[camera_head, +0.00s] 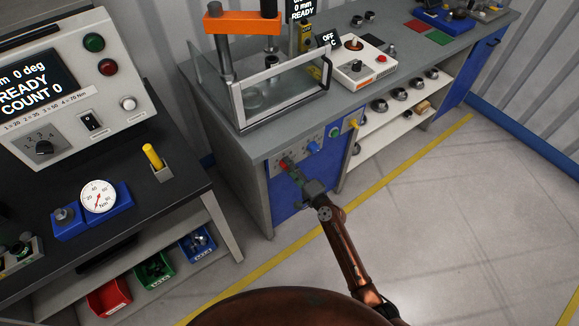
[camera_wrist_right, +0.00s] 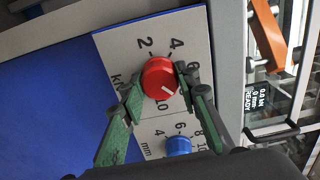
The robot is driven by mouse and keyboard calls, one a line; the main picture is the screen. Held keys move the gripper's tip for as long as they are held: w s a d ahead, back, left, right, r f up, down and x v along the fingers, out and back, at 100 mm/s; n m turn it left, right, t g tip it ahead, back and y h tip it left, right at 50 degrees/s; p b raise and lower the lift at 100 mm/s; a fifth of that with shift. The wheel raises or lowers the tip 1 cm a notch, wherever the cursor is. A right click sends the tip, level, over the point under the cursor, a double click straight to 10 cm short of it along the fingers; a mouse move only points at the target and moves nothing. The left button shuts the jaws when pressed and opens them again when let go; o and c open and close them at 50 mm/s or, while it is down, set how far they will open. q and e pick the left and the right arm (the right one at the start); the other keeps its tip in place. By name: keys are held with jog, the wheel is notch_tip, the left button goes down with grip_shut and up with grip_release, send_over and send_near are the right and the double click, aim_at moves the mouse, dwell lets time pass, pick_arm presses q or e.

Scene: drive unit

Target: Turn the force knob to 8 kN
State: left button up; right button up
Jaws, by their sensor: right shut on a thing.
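The red force knob (camera_wrist_right: 160,77) sits on a pale scale panel (camera_wrist_right: 128,60), with "kN" beside it. Its white mark points to the lower right in the right wrist view, toward the side of the scale between 6 and 10. The 8 is hidden behind a finger. My right gripper (camera_wrist_right: 158,92) is shut on the red knob, one finger on each side. In the head view my right gripper (camera_head: 289,168) is at the front panel of the press (camera_head: 242,75). My left gripper is not in view.
A blue knob (camera_wrist_right: 178,146) with a mm scale is close to the red one. A yellow handle (camera_head: 354,124) sticks out farther right. The press display (camera_wrist_right: 257,99) shows READY. A black bench (camera_head: 120,205) stands at left; the floor (camera_head: 430,220) at right is clear.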

jog(key=shift+w+d, duration=0.1)
jog(key=shift+d, duration=0.05)
jog(key=o, duration=1)
jog(key=shift+o, duration=0.8)
jog(key=v, duration=1.2)
